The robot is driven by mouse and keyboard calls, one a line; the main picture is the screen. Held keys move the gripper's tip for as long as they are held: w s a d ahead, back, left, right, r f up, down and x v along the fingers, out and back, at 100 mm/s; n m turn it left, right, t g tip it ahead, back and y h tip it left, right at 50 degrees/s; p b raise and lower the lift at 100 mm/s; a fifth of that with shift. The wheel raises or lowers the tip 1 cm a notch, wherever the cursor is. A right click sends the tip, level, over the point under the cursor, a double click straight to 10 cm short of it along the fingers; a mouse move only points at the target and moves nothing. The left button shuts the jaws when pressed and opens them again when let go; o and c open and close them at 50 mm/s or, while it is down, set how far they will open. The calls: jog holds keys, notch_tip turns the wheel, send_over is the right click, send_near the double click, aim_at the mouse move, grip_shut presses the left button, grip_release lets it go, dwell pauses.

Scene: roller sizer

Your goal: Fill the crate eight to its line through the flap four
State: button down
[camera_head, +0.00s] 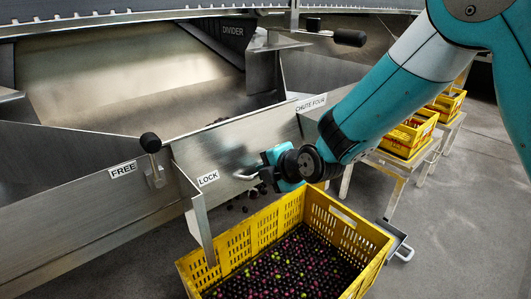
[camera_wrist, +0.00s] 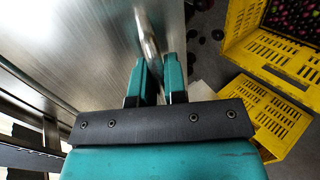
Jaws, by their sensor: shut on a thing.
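My gripper (camera_head: 266,176) is shut on the metal handle (camera_head: 245,177) of the flap (camera_head: 235,150) on the chute labelled CHUTE FOUR. In the wrist view the handle (camera_wrist: 148,42) runs up from between the fingers (camera_wrist: 160,78). Below and right of the flap stands a yellow crate (camera_head: 372,232) holding many dark purple, red and green round fruits (camera_head: 285,265). Several dark fruits (camera_head: 240,203) show between the flap and the crate; I cannot tell whether they are falling or on the floor. I cannot make out the crate's number or its line.
A black-knobbed lever (camera_head: 151,143) stands between the FREE (camera_head: 122,170) and LOCK (camera_head: 208,179) labels. A divider handle (camera_head: 348,38) sticks out above. More yellow crates (camera_head: 408,136) stand on benches at the right. Open floor (camera_head: 465,215) lies to the right.

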jog(key=shift+s+d+r+g+h+p, duration=0.35)
jog(key=shift+s+r+g+h+p, duration=0.2)
jog(key=shift+p, duration=0.6)
jog(key=c, duration=1.2)
grip_release()
jog(key=shift+w, duration=0.1)
jog(key=shift+p+v, duration=2.15)
jog(key=shift+v, duration=6.55)
